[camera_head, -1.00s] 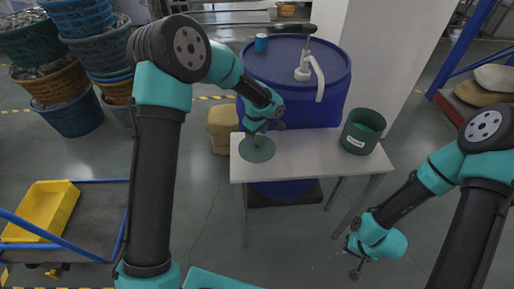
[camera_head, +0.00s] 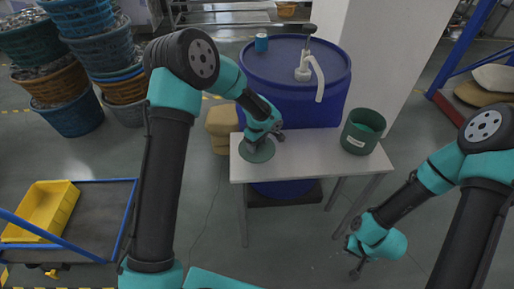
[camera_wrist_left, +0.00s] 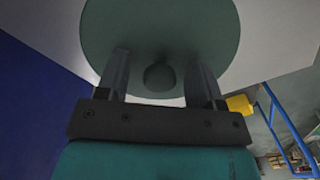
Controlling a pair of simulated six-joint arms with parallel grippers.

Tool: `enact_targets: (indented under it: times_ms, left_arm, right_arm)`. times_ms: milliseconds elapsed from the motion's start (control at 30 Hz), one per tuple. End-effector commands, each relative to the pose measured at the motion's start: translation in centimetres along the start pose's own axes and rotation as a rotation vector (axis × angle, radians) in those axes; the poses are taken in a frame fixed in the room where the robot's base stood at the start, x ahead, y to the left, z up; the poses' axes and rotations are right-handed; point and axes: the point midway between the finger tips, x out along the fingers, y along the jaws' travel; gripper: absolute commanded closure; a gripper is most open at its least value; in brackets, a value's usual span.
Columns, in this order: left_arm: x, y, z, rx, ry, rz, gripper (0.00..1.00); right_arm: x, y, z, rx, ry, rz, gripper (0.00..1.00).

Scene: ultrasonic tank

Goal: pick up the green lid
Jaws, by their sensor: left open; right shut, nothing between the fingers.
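The green lid (camera_head: 262,156) is a flat round disc lying on the left end of the white table. In the left wrist view the lid (camera_wrist_left: 160,25) fills the top, with its round knob (camera_wrist_left: 160,77) between my fingers. My left gripper (camera_head: 253,145) is low over the lid and partly hides it. In the wrist view this gripper (camera_wrist_left: 161,60) is open, one finger on each side of the knob, with gaps showing on both sides. My right gripper (camera_head: 355,273) is shut and empty, low in front of the table's right side.
A green tub (camera_head: 362,132) with a white label stands on the right of the white table (camera_head: 310,155). A large blue drum (camera_head: 290,95) with a pump stands behind it. The table's middle is clear. A yellow bin (camera_head: 40,210) is at the far left.

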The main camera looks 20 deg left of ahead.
Motion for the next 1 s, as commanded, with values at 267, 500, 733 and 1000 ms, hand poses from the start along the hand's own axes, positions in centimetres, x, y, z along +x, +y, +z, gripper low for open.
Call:
enact_targets:
  times_ms: [267,500,733,1000]
  left_arm:
    - [-0.03,0.01,0.00,0.000,0.000,0.000,0.39]
    - [-0.04,0.01,-0.01,0.000,0.000,0.000,0.52]
    - [-0.04,0.01,-0.01,0.000,0.000,0.000,0.74]
    - [-0.05,0.02,-0.01,0.000,0.000,0.000,0.93]
  right_arm:
    - [0.00,0.00,0.00,0.000,0.000,0.000,1.00]
    - [0.00,0.00,0.00,0.000,0.000,0.000,1.00]
    - [0.00,0.00,0.00,0.000,0.000,0.000,1.00]
    - [0.00,0.00,0.00,0.000,0.000,0.000,1.00]
